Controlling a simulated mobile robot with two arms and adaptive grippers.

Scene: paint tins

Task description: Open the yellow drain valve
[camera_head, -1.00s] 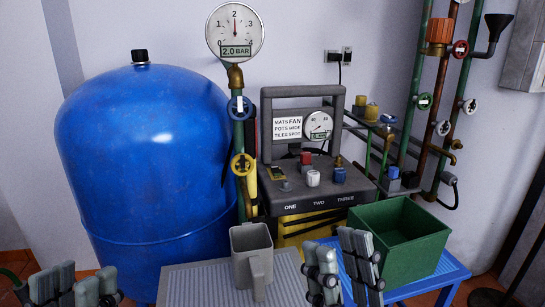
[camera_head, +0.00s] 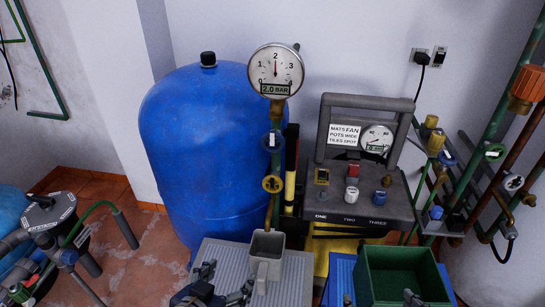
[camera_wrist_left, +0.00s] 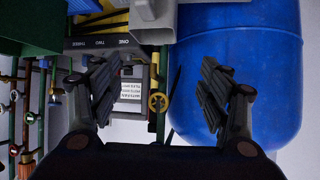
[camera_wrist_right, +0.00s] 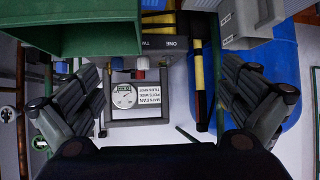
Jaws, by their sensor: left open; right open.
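The yellow drain valve (camera_head: 272,184) is a small round handwheel on the green vertical pipe below the pressure gauge (camera_head: 276,70), beside the blue tank (camera_head: 193,150). It also shows in the left wrist view (camera_wrist_left: 158,101), between the open fingers but farther off. A blue handwheel (camera_head: 272,141) sits above it on the same pipe. My left gripper (camera_head: 226,281) is open and empty, low in the head view, nearer than the valve and not touching it. My right gripper (camera_wrist_right: 160,78) is open and empty; only its fingertips show at the bottom of the head view.
A grey jug (camera_head: 264,262) stands on the ribbed grey surface (camera_head: 292,280) in front of the valve. A green crate (camera_head: 405,265) stands to its right. A control box (camera_head: 343,207) with buttons stands right of the pipe. A pump (camera_head: 48,215) is at far left.

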